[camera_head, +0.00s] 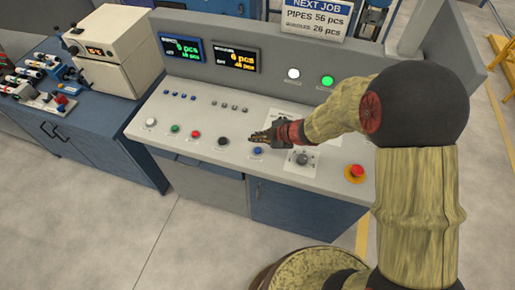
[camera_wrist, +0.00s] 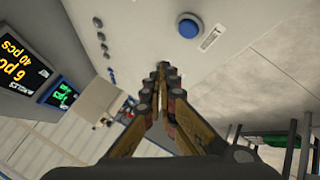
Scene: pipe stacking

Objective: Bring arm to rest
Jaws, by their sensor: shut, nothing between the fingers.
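My gripper (camera_head: 262,136) is shut and empty over the sloped face of the grey control console (camera_head: 170,108). In the head view it lies just above and beside the blue button (camera_head: 258,151). My arm reaches in from the right side. In the wrist view the gripper's fingertips (camera_wrist: 162,68) meet in the middle, and the blue button (camera_wrist: 188,27) sits above and right of them, apart from them. I cannot tell how high the fingertips are above the panel.
The console carries a black button (camera_head: 222,141), a red button (camera_head: 195,134), a dark knob (camera_head: 302,158) and a red emergency stop (camera_head: 355,171). Two displays (camera_head: 236,57) stand behind. A blue bench (camera_head: 110,120) with a cream machine (camera_head: 115,55) is at left. Floor in front is clear.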

